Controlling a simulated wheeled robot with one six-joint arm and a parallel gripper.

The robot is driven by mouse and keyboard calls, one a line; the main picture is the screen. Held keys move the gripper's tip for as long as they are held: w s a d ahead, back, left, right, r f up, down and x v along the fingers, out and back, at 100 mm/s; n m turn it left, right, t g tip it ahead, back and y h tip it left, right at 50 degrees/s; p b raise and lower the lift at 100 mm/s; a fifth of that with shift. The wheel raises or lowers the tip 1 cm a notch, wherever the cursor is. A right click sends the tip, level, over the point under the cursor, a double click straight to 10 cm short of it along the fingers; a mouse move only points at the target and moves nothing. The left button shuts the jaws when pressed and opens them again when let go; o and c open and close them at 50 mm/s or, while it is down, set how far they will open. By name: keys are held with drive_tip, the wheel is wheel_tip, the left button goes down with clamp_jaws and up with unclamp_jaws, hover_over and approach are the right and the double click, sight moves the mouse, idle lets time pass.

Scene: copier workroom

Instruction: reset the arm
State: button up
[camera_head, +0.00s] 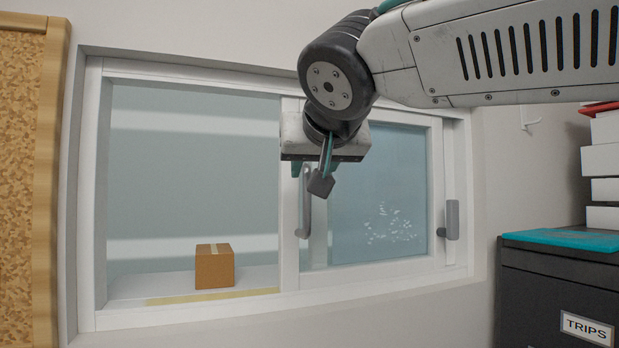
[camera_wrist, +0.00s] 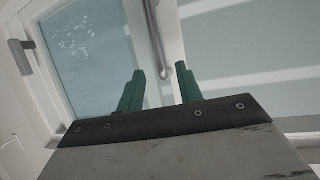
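My gripper (camera_head: 323,178) hangs from the arm in front of the middle of a white-framed sliding window (camera_head: 290,200). In the wrist view my gripper (camera_wrist: 162,84) shows two green fingers spread apart with nothing between them. A grey vertical handle (camera_head: 305,205) on the window frame is close beside the fingers in the head view. In the wrist view the handle (camera_wrist: 158,40) lies beyond the fingertips, and no contact shows. The arm is bent, with its upper link running off to the upper right.
A cardboard box (camera_head: 214,267) sits on the sill at the left. A cork board (camera_head: 20,150) is at the far left. A black cabinet (camera_head: 550,290) labelled TRIPS stands at the lower right, with a teal folder (camera_head: 565,238) and white stacks (camera_head: 603,160) on top. A grey latch (camera_head: 452,220) is on the right frame.

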drive_tip(key=shift+v, duration=1.05)
drive_tip(key=s+d+f+n+g+h, duration=0.1)
drive_tip(key=s+d+f+g, duration=0.1)
drive_tip(key=d+f, duration=0.35)
drive_tip(key=s+d+f+n+g+h, duration=0.1)
drive_tip(key=s+d+f+g, duration=0.1)
drive_tip(key=f, duration=0.6)
drive_tip(key=s+d+f+g+h, duration=0.1)
drive_tip(key=s+d+f+g, duration=0.1)
drive_tip(key=d+f, duration=0.35)
drive_tip(key=s+d+f+m+g, duration=0.5)
drive_tip(key=s+d+f, duration=1)
drive_tip(key=f, duration=0.3)
drive_tip(key=shift+s+d+f+g, duration=0.3)
drive_tip(key=shift+s+d+g, duration=0.1)
drive_tip(key=shift+d, duration=0.45)
